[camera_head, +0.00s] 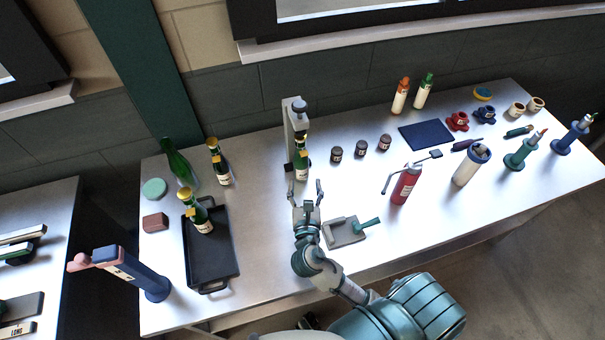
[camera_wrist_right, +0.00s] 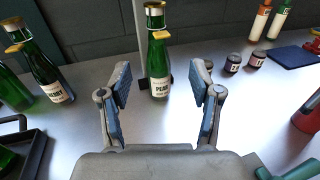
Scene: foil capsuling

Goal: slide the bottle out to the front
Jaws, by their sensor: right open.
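A green bottle (camera_head: 302,164) with a white label and a gold neck stands upright at the grey capsuling stand (camera_head: 289,135) at the back middle of the table. In the right wrist view the bottle (camera_wrist_right: 158,66) stands ahead, between the two fingers in the picture, with its label reading "PEAR". My right gripper (camera_head: 306,190) is open and empty, just in front of the bottle, with its fingers pointing at it. No contact with the bottle shows. The stand's head hides the bottle's top in the head view. My left gripper is not in view.
A black tray (camera_head: 196,267) holding a gold-necked bottle (camera_head: 198,218) lies to the left, with two more bottles behind it. A grey dustpan-like plate (camera_head: 343,236) lies right of my right wrist. Small dark jars (camera_head: 361,149) and a red bottle (camera_head: 405,186) stand further right.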

